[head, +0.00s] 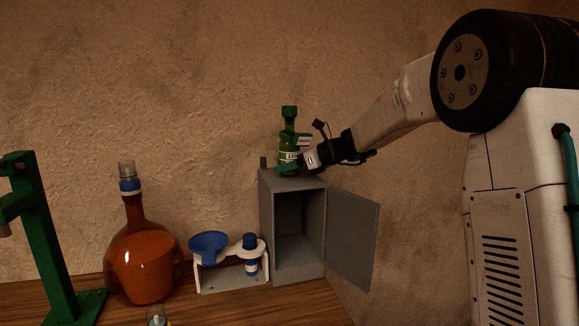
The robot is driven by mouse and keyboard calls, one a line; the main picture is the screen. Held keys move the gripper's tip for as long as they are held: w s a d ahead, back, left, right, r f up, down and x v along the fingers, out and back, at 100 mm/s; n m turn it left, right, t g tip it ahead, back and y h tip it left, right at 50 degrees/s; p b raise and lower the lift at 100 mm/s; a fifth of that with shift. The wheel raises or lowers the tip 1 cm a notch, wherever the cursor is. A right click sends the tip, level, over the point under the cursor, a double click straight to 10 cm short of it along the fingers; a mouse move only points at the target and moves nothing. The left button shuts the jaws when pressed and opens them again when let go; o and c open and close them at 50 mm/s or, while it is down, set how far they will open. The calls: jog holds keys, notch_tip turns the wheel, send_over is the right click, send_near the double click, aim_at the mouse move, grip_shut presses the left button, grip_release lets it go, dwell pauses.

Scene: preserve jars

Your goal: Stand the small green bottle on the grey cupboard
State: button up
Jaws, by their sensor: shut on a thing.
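The small green bottle (289,128) is upright at the top of the grey cupboard (295,270). It has a dark green cap and a pale label. My gripper (290,166) reaches in from the right and is shut on the bottle's lower part. The fingers partly hide the bottle, and I cannot tell whether its base touches the cupboard top. The cupboard stands against the wall with its door (353,238) swung open to the right, and its inside looks empty.
Left of the cupboard, a white stand (233,278) holds a blue funnel (208,245) and a small blue-capped bottle (250,256). A large flask of orange liquid (142,265) stands further left. A green metal frame (50,245) is at the far left. Another bottle top (156,316) shows at the bottom edge.

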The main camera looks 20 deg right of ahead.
jog(key=shift+f, duration=0.1)
jog(key=o, duration=1.1)
jog(key=shift+c, duration=0.2)
